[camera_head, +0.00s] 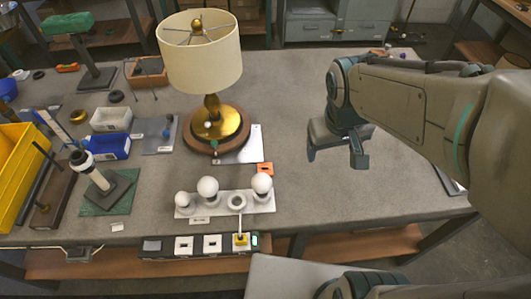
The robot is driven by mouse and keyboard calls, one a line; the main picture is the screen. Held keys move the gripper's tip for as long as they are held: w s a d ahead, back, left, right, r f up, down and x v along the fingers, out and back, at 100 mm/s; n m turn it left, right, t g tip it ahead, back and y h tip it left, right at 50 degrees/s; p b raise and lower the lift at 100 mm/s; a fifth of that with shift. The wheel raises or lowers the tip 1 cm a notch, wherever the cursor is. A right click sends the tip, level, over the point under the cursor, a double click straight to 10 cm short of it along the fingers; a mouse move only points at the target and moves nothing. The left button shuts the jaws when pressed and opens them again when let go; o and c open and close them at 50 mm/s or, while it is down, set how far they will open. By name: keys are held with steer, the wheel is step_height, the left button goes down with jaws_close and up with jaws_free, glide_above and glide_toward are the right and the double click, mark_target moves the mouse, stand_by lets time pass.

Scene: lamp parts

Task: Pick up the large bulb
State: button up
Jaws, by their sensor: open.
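A white rack (222,209) stands near the front edge of the grey table. It holds a small round bulb (182,198) at its left end and two bigger round white bulbs, one left of the middle (208,186) and one at the right end (262,183). The two bigger bulbs look close in size, so I cannot tell which is the large one. A ring-shaped holder (237,201) between them shows no bulb. My gripper (336,157) is open and empty, above the table to the right of the rack and apart from it.
A lamp (200,60) with a cream shade stands behind the rack. An orange piece (265,169) lies between them. A switch strip (200,245) runs along the front edge. Tools and bins, including a yellow bin (18,165), crowd the left. The table around my gripper is mostly clear.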

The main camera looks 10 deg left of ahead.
steer(key=w+a+f+n+g, duration=0.15)
steer(key=a+f+n, duration=0.35)
steer(key=a, duration=0.5)
steer(key=n, duration=0.1)
glide_above(260, 178)
steer(key=shift+g, duration=0.45)
step_height(260, 178, down, 4)
steer(key=shift+w+d+f, duration=0.1)
steer(key=shift+d+f, duration=0.05)
steer(key=shift+f, duration=0.4)
step_height(260, 178, down, 7)
steer(key=shift+d+f+p, duration=0.1)
steer(key=shift+f+p, duration=0.35)
steer(key=shift+f, duration=2.65)
steer(key=c, duration=0.9)
